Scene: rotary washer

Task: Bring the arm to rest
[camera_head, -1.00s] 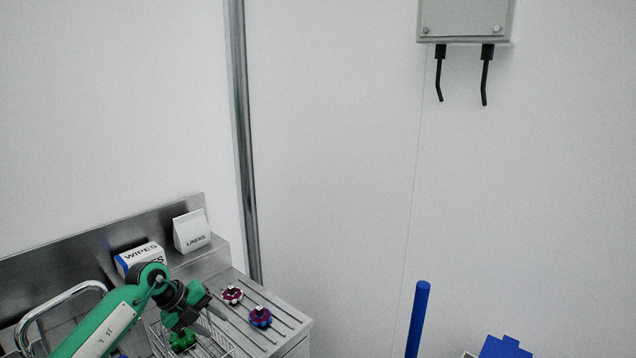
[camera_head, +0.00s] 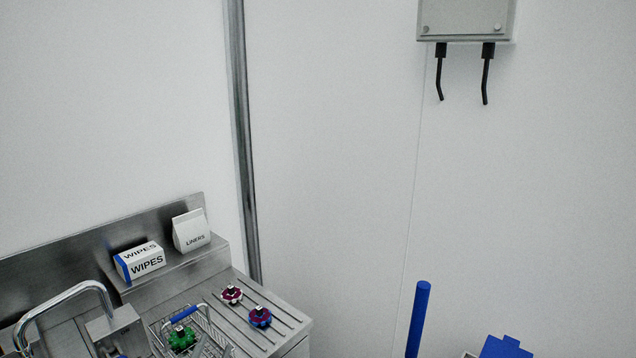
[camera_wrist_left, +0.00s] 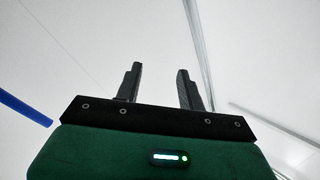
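My left gripper (camera_wrist_left: 159,70) shows in the left wrist view. Its two dark fingers stand apart with nothing between them, against white wall and a metal strip. In the head view my left arm no longer shows clearly. My right gripper is in neither view. In the head view a wire basket (camera_head: 158,337) with a blue handle stands by the sink and holds a green knobbed piece (camera_head: 181,338). A red-and-white knobbed piece (camera_head: 231,294) and a blue-and-purple one (camera_head: 260,317) sit on the ribbed drainboard (camera_head: 287,318).
A curved faucet (camera_head: 65,296) stands at the lower left. A wipes box (camera_head: 147,263) and a liners pack (camera_head: 191,232) rest on the steel ledge. A blue post (camera_head: 418,320) stands at the lower right. A grey wall box (camera_head: 466,18) hangs above.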

